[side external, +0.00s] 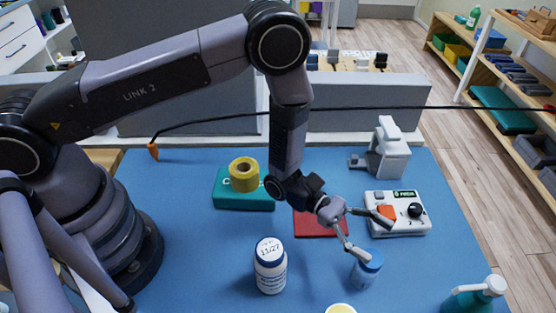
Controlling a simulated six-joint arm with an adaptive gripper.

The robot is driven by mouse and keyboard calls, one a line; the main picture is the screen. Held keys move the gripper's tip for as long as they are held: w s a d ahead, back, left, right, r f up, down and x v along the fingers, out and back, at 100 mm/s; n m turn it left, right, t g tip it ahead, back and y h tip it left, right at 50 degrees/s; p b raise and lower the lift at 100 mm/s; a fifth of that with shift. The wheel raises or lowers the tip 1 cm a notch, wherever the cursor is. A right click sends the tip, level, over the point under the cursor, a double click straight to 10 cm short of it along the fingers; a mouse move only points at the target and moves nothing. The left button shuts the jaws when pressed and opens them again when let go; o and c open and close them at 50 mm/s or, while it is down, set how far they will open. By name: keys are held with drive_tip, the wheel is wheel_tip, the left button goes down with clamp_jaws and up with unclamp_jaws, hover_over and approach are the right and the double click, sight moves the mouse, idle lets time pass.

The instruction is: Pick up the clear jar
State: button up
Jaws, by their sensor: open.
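The clear jar (366,272), with a pale blue lid, stands upright on the blue mat (210,262) right of centre toward the front. My gripper (378,238) is open, its two fingers spread wide and pointing down to the right. In the picture, the nearer fingertip overlaps the jar's lid. The other finger reaches over the white control box (405,213) behind. I see nothing between the fingers, and I cannot tell whether the nearer finger touches the lid.
A white labelled bottle (270,266) stands left of the jar. A yellow-topped item (341,309) is cut off at the front edge. A teal pump bottle (474,297) is front right. Behind are a red flat item (310,223), a teal box (232,200) with yellow tape (243,174), and a grey-white device (387,150).

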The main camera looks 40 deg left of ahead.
sight(377, 274)
drive_tip(key=shift+n+t, duration=0.6)
wheel_tip(377, 274, down, 10)
drive_tip(key=shift+f, duration=0.15)
drive_tip(key=shift+w+d+r, duration=0.1)
drive_tip(key=shift+d+r, duration=0.1)
drive_tip(key=shift+d, duration=0.75)
drive_tip(key=shift+w+d, duration=0.1)
drive_tip(key=shift+d, duration=0.45)
drive_tip(key=c, duration=1.1)
